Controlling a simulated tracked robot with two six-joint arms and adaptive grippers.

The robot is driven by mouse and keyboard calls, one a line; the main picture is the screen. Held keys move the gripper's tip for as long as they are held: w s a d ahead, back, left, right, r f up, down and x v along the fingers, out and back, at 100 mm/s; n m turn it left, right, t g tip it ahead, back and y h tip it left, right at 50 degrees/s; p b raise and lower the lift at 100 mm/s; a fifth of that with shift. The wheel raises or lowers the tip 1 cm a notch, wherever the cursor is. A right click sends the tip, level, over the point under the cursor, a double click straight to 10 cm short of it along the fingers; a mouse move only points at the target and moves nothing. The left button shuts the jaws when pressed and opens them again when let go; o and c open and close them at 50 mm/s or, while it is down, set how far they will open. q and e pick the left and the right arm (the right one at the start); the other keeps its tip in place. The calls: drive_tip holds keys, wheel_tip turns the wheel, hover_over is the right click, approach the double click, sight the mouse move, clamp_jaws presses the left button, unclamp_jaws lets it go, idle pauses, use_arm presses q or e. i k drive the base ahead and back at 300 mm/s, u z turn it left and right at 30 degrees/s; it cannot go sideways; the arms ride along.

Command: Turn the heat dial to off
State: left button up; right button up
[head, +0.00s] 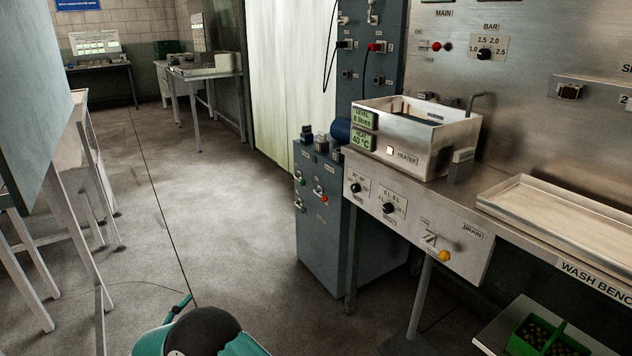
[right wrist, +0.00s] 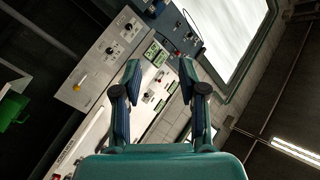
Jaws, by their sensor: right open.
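The heat dial (head: 355,187) is a small black knob on the steel front of the wash bench, left of a second black dial (head: 388,207) with litre marks. Its exact pointer direction is too small to read. In the right wrist view the heat dial (right wrist: 128,28) shows at the upper left, outside the jaws. My right gripper (right wrist: 160,70) is open and empty, its two fingers spread. In the head view part of my right gripper (head: 182,305) shows low down, over the floor, well away from the dial. My left gripper is not in view.
A steel tank (head: 425,140) with a 40 °C display and lit heater lamp (head: 390,150) stands above the dials. A yellow drain knob (head: 444,256) is to their right. A blue-grey cabinet (head: 325,235) stands left of the bench. Floor in front is clear.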

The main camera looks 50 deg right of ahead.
sight(354, 188)
drive_tip(key=u, duration=0.25)
drive_tip(key=i, duration=0.65)
drive_tip(key=z, duration=1.75)
drive_tip(key=i, duration=1)
drive_tip(key=u, duration=0.1)
